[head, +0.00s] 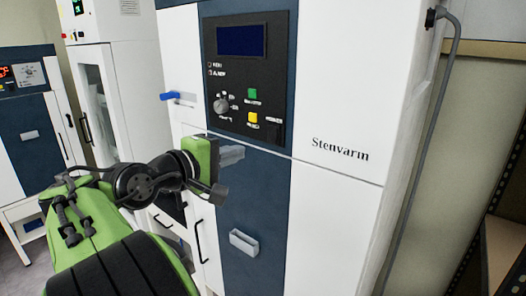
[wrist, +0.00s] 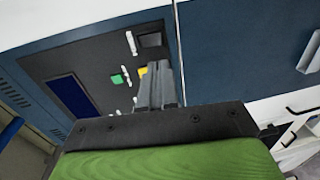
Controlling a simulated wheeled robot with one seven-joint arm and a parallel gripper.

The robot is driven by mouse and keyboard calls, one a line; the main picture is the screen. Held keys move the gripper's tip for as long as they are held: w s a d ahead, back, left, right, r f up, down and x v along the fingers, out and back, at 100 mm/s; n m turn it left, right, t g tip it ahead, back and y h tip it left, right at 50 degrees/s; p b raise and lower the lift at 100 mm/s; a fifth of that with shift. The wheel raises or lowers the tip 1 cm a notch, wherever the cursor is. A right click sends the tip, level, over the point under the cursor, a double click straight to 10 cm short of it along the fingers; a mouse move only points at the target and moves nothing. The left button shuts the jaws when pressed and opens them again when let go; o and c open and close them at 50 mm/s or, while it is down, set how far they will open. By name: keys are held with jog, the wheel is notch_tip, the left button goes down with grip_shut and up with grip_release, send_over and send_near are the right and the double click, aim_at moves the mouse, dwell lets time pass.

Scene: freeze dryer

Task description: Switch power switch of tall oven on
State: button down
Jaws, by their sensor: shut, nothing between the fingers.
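The tall white and dark-blue oven (head: 335,100), lettered "Stenvarin", fills the middle of the head view. Its black control panel (head: 260,60) has a dark display, a round knob (head: 221,105), a green button (head: 252,94) and a yellow button (head: 252,118). A black square switch (head: 274,132) sits at the panel's lower right; it also shows in the wrist view (wrist: 151,40). Its on or off position cannot be told. My gripper (head: 236,155) is shut and empty, just below the panel. In the wrist view its fingertips (wrist: 160,66) overlap the yellow button's edge; contact cannot be told.
A blue lever (head: 177,96) sticks out left of the panel. A pale handle (head: 244,242) is on the blue front below my gripper. Another blue-fronted unit (head: 30,130) stands at far left. A grey cable (head: 425,150) runs down the oven's right side.

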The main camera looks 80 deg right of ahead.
aim_at(271, 142)
jog(key=x, duration=0.9)
jog(key=shift+s+d, duration=0.15)
jog(key=shift+d, duration=0.15)
jog(key=shift+s+d, duration=0.1)
jog(key=shift+d, duration=0.1)
jog(key=shift+s+d, duration=0.1)
jog(key=shift+d, duration=0.05)
jog(key=shift+f, duration=0.1)
